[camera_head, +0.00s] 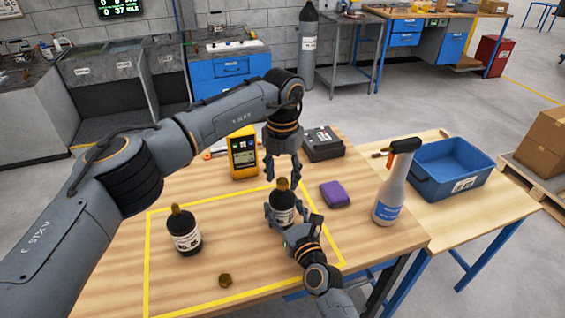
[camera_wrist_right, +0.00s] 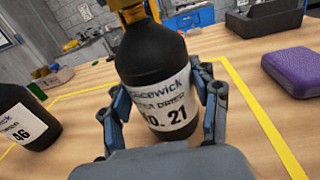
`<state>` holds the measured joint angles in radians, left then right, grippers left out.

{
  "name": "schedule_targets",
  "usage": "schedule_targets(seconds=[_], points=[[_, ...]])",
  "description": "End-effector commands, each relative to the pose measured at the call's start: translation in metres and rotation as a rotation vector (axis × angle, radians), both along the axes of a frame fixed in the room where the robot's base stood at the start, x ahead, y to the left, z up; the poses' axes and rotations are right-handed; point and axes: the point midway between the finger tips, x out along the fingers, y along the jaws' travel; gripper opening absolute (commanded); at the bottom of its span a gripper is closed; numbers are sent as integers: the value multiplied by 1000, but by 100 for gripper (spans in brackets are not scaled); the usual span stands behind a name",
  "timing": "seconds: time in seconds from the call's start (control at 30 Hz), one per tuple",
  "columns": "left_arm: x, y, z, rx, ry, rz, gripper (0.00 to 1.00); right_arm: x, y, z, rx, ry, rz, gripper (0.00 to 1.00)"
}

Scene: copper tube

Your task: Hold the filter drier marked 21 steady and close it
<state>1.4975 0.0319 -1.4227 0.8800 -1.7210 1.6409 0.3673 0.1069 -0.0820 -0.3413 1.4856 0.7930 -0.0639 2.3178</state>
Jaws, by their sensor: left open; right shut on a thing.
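The filter drier marked 21 is a black bottle with a white label, upright on the table in the head view (camera_head: 284,214) and close up in the right wrist view (camera_wrist_right: 160,75). A brass-coloured piece (camera_head: 282,184) is at its top; I cannot tell whether it is seated fully. My right gripper (camera_wrist_right: 163,100) is shut around the bottle's body, a finger on each side. My left gripper (camera_head: 283,177) points down from above, open, its fingertips close to the brass piece. I cannot tell whether they touch it.
A loose brass cap (camera_head: 225,280) lies in front. A yellow meter (camera_head: 242,155), purple case (camera_head: 335,194), spray bottle (camera_head: 392,190) and blue bin (camera_head: 452,170) stand around.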

Motion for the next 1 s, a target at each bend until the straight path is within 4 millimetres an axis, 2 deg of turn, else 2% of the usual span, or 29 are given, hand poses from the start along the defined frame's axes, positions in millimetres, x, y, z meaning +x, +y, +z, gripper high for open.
schedule_targets(seconds=[0.37,0.6,0.83,0.87,0.9,1.0], points=[[0,0,-6,0,-1,0,48,0,0,-1,1,3,1,0],[0,0,-6,0,-1,0,1,0,0,-1,1,3,1,0],[0,0,-6,0,-1,-2,0,0,0,-1,1,3,1,0],[0,0,-6,0,-1,-2,30,0,0,-1,1,3,1,0],[0,0,-6,0,-1,-2,38,0,0,-1,1,3,1,0],[0,0,-6,0,-1,-2,55,0,0,-1,1,3,1,0]])
